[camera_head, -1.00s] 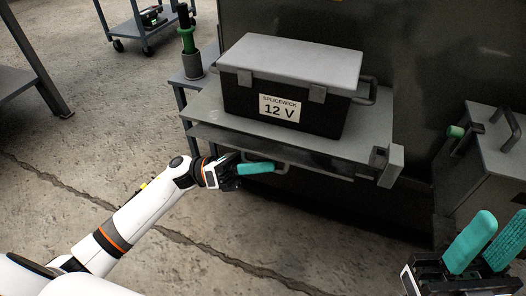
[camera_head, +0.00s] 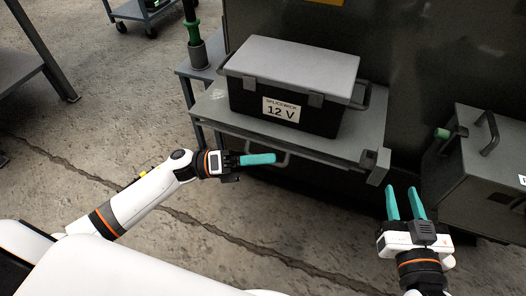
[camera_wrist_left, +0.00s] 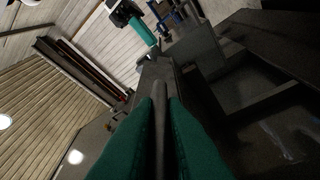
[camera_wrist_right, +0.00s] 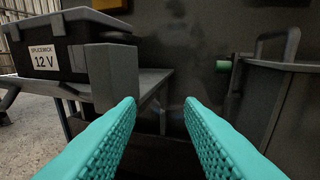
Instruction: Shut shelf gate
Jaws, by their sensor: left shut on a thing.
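The grey shelf (camera_head: 215,103) carries a black box with a grey lid (camera_head: 293,65), labelled 12 V. The shelf gate (camera_head: 325,157) looks like a grey rail along the front edge; I cannot tell how far it stands from shut. A looped handle (camera_head: 284,160) sticks out from it. My left gripper (camera_head: 272,158) is shut on this handle, and in the left wrist view a grey bar (camera_wrist_left: 159,120) lies between its fingers. A grey block (camera_head: 376,167) sits at the shelf's right front corner. My right gripper (camera_head: 405,188) is open and empty, just right of and below that block.
A grey cabinet (camera_head: 478,165) with a handle and a green knob (camera_head: 441,133) stands at the right. A dark panel (camera_head: 425,60) rises behind the shelf. A green-handled tool (camera_head: 194,35) stands in a holder at the shelf's left. The floor in front is clear.

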